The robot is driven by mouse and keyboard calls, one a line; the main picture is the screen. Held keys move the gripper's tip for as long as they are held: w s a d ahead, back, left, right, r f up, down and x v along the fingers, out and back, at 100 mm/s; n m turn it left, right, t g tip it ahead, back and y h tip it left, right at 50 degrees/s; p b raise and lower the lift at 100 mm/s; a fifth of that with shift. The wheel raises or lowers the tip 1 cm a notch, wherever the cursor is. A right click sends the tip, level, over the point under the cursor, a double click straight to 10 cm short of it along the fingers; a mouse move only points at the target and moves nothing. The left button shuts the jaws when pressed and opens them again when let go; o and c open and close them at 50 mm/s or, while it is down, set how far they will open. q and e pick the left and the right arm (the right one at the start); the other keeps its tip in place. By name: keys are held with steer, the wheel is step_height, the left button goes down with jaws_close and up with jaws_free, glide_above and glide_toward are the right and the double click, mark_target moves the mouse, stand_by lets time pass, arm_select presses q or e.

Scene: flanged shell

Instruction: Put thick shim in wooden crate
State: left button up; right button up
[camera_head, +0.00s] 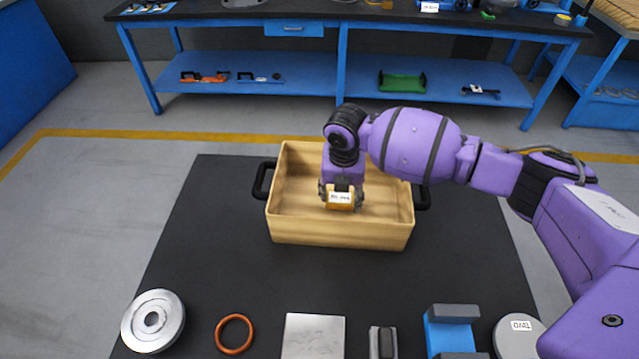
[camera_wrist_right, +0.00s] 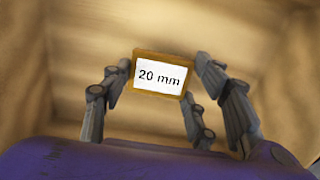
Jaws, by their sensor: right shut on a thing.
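The thick shim (camera_head: 341,198) is a small yellow-brown block with a white label. In the right wrist view the shim (camera_wrist_right: 161,76) reads "20 mm". My right gripper (camera_head: 342,192) is shut on it and holds it within the outline of the wooden crate (camera_head: 340,232). The crate is light wood with black handles on its left and right sides. Its inside walls (camera_wrist_right: 230,25) fill the right wrist view around the shim. I cannot tell whether the shim touches the crate floor. My left gripper is not in view.
Along the table's front edge lie a metal flanged disc (camera_head: 153,321), an orange ring (camera_head: 234,334), a grey plate (camera_head: 313,336), a dark block (camera_head: 382,342), a blue cradle (camera_head: 451,332) and a round grey labelled part (camera_head: 517,335). The black table (camera_head: 215,220) is clear beside the crate.

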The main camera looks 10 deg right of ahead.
mark_target(340, 203)
steer(key=shift+f, duration=0.85)
steer(key=shift+f, duration=0.1)
steer(key=o, duration=1.3)
steer(key=shift+f, duration=0.1)
steer(key=r, duration=0.4)
steer(key=s+r, duration=0.1)
steer(key=r, duration=0.7)
steer(key=shift+s+a+r+p, duration=0.2)
steer(key=shift+s+p, duration=0.05)
steer(key=shift+p, duration=0.15)
